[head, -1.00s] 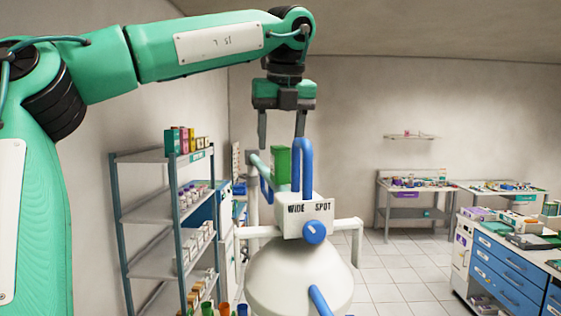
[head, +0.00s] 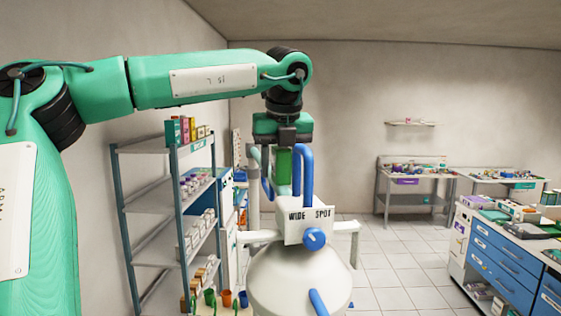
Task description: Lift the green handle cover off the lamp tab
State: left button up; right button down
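The lamp is a white round head (head: 300,278) with a box marked WIDE SPOT (head: 306,219) on top, a blue knob and a blue loop handle (head: 307,170). The green handle cover (head: 283,170) stands upright just behind and left of the loop. My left gripper (head: 281,172) points straight down over the cover, with one finger on each side of it. The fingers look open, with slim gaps to the cover; the right finger is partly hidden by the blue loop. The lamp tab is hidden. My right gripper is out of view.
A shelf rack (head: 150,205) with boxes and bottles stands left of the lamp. A blue drawer cabinet (head: 505,265) is at the right and a bench (head: 415,180) stands at the back wall. Tiled floor between them is clear.

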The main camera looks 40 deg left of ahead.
pick_arm(q)
jog(key=c, duration=0.7)
jog(key=shift+w, duration=0.1)
jog(key=shift+c, duration=0.2)
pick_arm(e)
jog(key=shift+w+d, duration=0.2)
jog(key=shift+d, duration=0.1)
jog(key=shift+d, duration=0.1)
